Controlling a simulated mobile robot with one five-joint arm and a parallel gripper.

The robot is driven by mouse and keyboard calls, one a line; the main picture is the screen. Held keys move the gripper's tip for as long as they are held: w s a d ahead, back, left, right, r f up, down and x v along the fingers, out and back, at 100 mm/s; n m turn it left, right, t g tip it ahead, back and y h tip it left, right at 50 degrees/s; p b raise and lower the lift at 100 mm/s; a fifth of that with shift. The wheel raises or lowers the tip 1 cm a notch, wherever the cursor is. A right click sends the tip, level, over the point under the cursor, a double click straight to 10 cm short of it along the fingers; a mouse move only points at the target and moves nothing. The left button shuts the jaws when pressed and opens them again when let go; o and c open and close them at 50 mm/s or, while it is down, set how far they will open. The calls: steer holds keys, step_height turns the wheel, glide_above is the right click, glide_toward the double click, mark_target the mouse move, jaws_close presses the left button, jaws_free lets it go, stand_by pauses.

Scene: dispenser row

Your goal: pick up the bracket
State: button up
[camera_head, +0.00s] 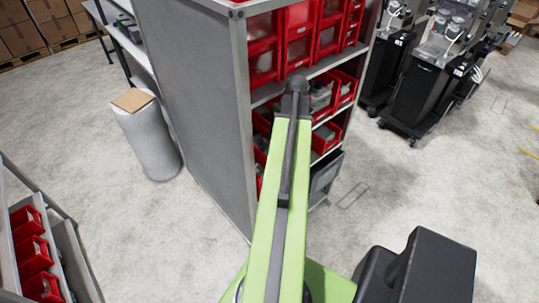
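I cannot make out a bracket in this view. Red bins on the grey shelf unit (196,110) hold grey parts too small to tell apart; one such bin (345,90) is on the middle shelf. My green arm reaches up the middle of the picture toward the shelf front and ends at a dark joint over the bins. My gripper and its fingers do not show. The arm hides part of the lower shelves and bins.
A pale cylinder with a brown board (133,99) on top stands left of the shelf unit. A rack of red bins (32,254) is at lower left. Black wheeled machines (421,92) stand at upper right. The floor (440,200) at right is mostly clear.

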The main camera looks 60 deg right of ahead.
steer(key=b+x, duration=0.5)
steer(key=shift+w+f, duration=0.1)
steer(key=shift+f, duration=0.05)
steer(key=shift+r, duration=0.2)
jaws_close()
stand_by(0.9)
